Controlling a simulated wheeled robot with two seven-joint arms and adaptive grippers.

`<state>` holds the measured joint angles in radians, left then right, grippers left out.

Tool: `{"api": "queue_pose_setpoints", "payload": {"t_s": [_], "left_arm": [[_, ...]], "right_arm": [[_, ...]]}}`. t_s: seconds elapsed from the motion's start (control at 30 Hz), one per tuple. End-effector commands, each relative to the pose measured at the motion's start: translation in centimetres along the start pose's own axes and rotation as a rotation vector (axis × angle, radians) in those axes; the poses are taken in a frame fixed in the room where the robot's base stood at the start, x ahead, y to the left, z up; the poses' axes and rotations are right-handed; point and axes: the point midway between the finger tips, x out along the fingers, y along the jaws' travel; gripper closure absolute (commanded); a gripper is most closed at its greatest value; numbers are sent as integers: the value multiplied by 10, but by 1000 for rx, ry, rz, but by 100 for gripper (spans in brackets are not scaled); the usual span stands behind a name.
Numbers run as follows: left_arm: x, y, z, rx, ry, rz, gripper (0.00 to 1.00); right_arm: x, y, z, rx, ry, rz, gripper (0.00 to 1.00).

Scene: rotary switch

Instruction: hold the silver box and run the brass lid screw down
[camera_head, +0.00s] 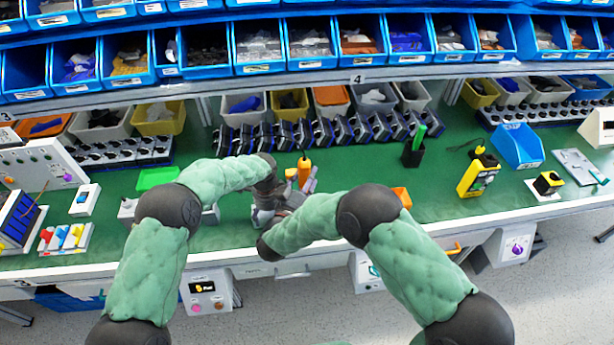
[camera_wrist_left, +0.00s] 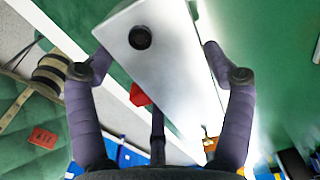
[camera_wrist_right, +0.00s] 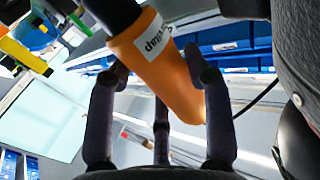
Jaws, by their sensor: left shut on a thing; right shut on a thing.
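The silver box (camera_wrist_left: 165,65) is a pale, smooth block with a round black spot on its face. It sits between the fingers of my left gripper (camera_wrist_left: 152,62), which is shut on it. In the head view my left gripper (camera_head: 266,196) is over the front middle of the green bench, and the box is mostly hidden there. My right gripper (camera_wrist_right: 157,75) is shut on an orange tool (camera_wrist_right: 165,75) with a white label and a dark upper part. The tool also shows upright in the head view (camera_head: 304,168), close beside my left gripper. I cannot make out the brass lid screw clearly.
The green bench (camera_head: 440,190) has free room to the right of my grippers. A yellow device (camera_head: 478,175) and a blue bin (camera_head: 518,146) stand at the right. A green tray (camera_head: 158,178) lies at the left. Racks of blue bins (camera_head: 310,40) line the back.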

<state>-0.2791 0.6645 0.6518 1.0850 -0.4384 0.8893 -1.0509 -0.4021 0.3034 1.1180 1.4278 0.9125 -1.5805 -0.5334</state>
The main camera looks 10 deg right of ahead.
Motion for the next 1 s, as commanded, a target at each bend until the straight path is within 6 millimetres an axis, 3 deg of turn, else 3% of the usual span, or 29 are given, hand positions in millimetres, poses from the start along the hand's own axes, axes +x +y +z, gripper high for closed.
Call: {"api": "queue_pose_setpoints", "payload": {"t_s": [0.07, 0.1, 0.27, 0.3, 0.47, 1.0], "left_arm": [[2, 2, 0, 1, -1, 4, 77], [2, 2, 0, 1, -1, 4, 27], [2, 1, 0, 1, -1, 4, 72], [2, 1, 0, 1, -1, 4, 77], [2, 1, 0, 1, -1, 4, 77], [2, 1, 0, 0, -1, 4, 77]], "right_arm": [[0, 0, -2, 2, 3, 1, 100], [0, 0, -2, 2, 3, 1, 100], [0, 0, -2, 2, 3, 1, 100], [0, 0, -2, 2, 3, 1, 55], [0, 0, -2, 2, 3, 1, 100], [0, 0, -2, 2, 3, 1, 100]]}}
